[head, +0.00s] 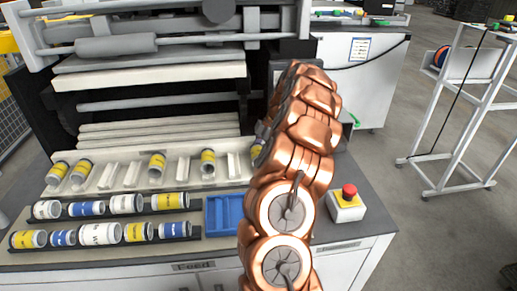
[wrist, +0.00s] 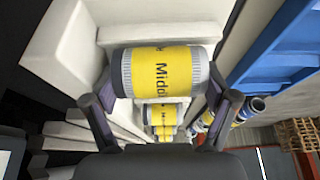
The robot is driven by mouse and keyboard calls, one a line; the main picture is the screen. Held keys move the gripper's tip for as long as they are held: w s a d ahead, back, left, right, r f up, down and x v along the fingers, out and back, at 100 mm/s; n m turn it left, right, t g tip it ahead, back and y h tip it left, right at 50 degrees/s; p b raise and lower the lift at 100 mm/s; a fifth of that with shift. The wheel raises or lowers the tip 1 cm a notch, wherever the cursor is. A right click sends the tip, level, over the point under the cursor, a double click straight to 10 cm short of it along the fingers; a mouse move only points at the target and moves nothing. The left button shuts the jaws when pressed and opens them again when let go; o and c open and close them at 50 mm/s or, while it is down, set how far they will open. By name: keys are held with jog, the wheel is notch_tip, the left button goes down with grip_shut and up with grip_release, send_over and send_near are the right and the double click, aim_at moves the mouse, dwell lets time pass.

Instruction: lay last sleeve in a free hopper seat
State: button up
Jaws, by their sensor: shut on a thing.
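My gripper (wrist: 162,84) is shut on a yellow sleeve (wrist: 163,72) with grey ends and dark lettering. One finger is at each end of it. The sleeve is beside the pale walls of the hopper (wrist: 62,45); I cannot tell whether it touches the seat. In the head view my arm hides the gripper, and a sliver of yellow sleeve (head: 257,152) shows at the hopper's right end. The pale hopper (head: 120,182) holds several yellow-banded sleeves, including one near the middle (head: 157,165) and one farther right (head: 208,161).
Two dark racks (head: 112,240) with yellow, blue and white sleeves lie in front of the hopper. A blue tray (head: 224,232) stands right of them. A red stop button (head: 349,191) is right of my arm. Machine rollers (head: 160,103) rise behind the hopper.

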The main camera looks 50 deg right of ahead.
jog(key=o, duration=1.3)
jog(key=v, duration=0.4)
jog(key=w+a+v, duration=0.1)
jog(key=v, duration=0.3)
jog(key=r+v, duration=0.1)
jog(key=v, duration=0.4)
jog(key=shift+w+a, duration=0.25)
jog(key=shift+a, duration=0.15)
